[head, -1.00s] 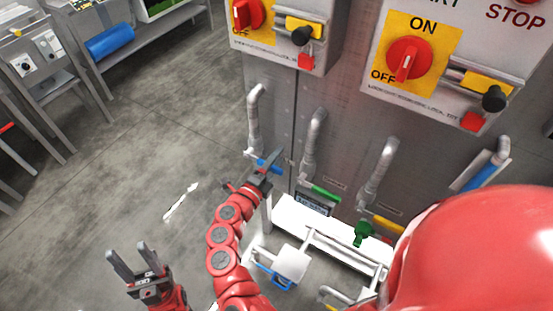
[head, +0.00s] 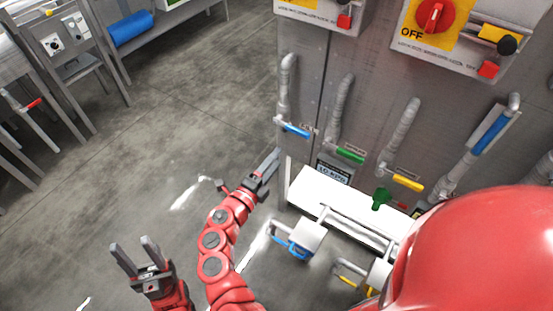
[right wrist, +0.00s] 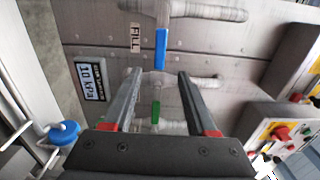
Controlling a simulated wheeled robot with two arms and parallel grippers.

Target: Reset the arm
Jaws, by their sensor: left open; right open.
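My left gripper (head: 131,246) is at the lower left of the head view, open and empty, above the floor. My right gripper (head: 267,166) is open, below and left of the blue valve handle (head: 294,130) on the grey cabinet, with a visible gap in the head view. In the right wrist view my right gripper's fingers (right wrist: 159,73) are spread with nothing held. The blue handle (right wrist: 161,48) shows beyond the fingertips, near a FILL label, and the green handle (right wrist: 155,112) shows between the fingers.
The cabinet (head: 370,70) fills the right, with pipes, a green handle (head: 350,156) and a yellow handle (head: 408,183). A white ledge (head: 330,197) juts out below. Grey racks (head: 75,55) stand at upper left. Open floor (head: 160,130) lies between.

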